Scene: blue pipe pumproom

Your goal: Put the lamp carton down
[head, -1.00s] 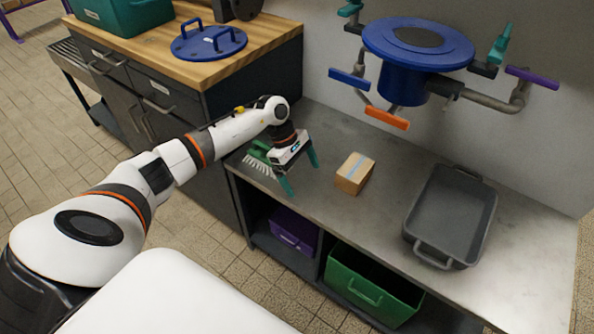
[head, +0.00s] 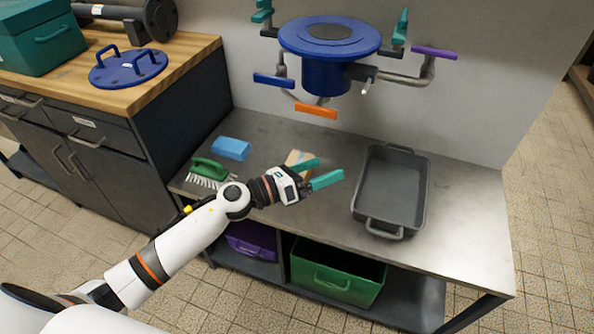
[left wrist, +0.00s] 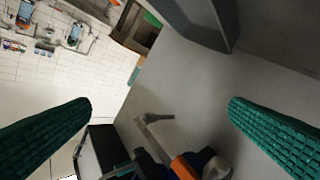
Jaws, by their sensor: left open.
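The lamp carton (head: 295,157), a small brown cardboard box, sits on the grey metal bench in the head view, left of the grey tray. My right gripper is not in view.
The grey tray (head: 365,200) stands on the bench (head: 460,225) to the right. A green brush (head: 210,169) and a blue block (head: 231,148) lie at the left. A blue flanged pipe with coloured handles (head: 328,70) overhangs the back. Green (head: 340,285) and purple (head: 250,246) bins are below.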

